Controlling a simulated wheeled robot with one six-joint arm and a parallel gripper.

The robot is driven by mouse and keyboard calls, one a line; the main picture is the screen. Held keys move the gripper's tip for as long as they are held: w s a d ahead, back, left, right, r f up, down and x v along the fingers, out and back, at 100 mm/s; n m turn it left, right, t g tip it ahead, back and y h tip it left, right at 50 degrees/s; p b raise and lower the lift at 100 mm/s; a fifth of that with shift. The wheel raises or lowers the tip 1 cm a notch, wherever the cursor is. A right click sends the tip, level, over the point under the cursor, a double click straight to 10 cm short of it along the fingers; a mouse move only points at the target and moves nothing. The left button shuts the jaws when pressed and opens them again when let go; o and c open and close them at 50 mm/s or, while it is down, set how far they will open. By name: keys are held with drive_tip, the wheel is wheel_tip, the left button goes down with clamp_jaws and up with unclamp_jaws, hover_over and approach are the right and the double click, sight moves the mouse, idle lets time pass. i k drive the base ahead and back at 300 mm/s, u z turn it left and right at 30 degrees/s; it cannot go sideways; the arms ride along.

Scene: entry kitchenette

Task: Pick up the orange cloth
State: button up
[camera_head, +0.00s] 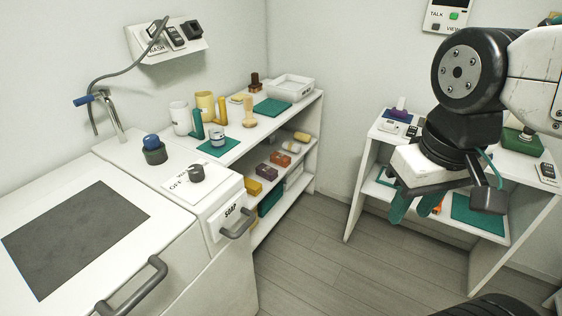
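My gripper (412,208) hangs at the right, in front of the right-hand shelf unit. Its two teal fingers point down and stand apart, with pale shelf showing between them; I see nothing held. A small orange patch (438,209) shows just right of the right finger, seemingly on the lower shelf behind it. Most of it is hidden by my gripper, so I cannot tell if it is the orange cloth. No other clearly orange cloth shows.
The right-hand shelf unit (359,190) also bears a teal mat (479,214). At the left stand a counter with a tap (110,117) and a shelf unit bearing jars, a white tray (289,89) and coloured blocks. The grey floor (310,245) between them is clear.

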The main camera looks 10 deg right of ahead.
sight(283, 160)
drive_tip(key=z, duration=0.3)
drive_tip(key=i, duration=0.5)
drive_tip(key=z, duration=0.4)
drive_tip(key=i, duration=1.45)
drive_tip(key=u, duration=0.45)
